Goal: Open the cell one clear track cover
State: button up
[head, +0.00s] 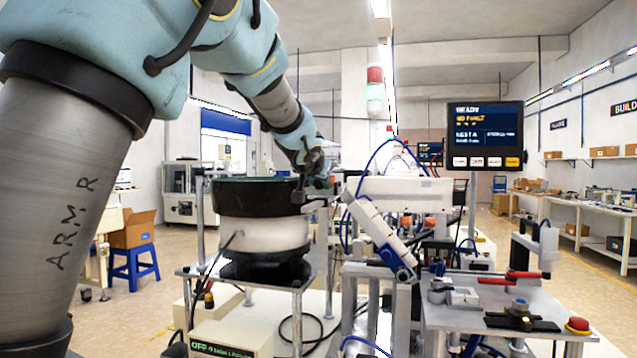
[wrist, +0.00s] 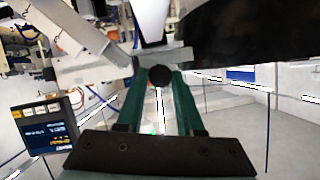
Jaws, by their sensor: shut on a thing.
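My gripper (wrist: 160,80) shows in the wrist view, with two green fingers closed on a round black knob (wrist: 159,76). A greyish, see-through strip just beyond the knob looks like the clear track cover (wrist: 166,58). How far the cover is raised cannot be told. In the head view my gripper (head: 312,186) is at the right rim of the black-topped bowl feeder (head: 262,222). There the knob and the cover are too small and too hidden by my gripper to make out.
A white box-shaped unit (head: 405,194) with blue tubes stands just right of my gripper. A slanted white cylinder (head: 378,232) is below it. A dark screen (head: 485,135) stands on a post at right. A fixture table (head: 500,305) carries red-handled clamps and a red button (head: 578,325).

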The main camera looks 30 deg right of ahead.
grip_shut()
dwell(0.7)
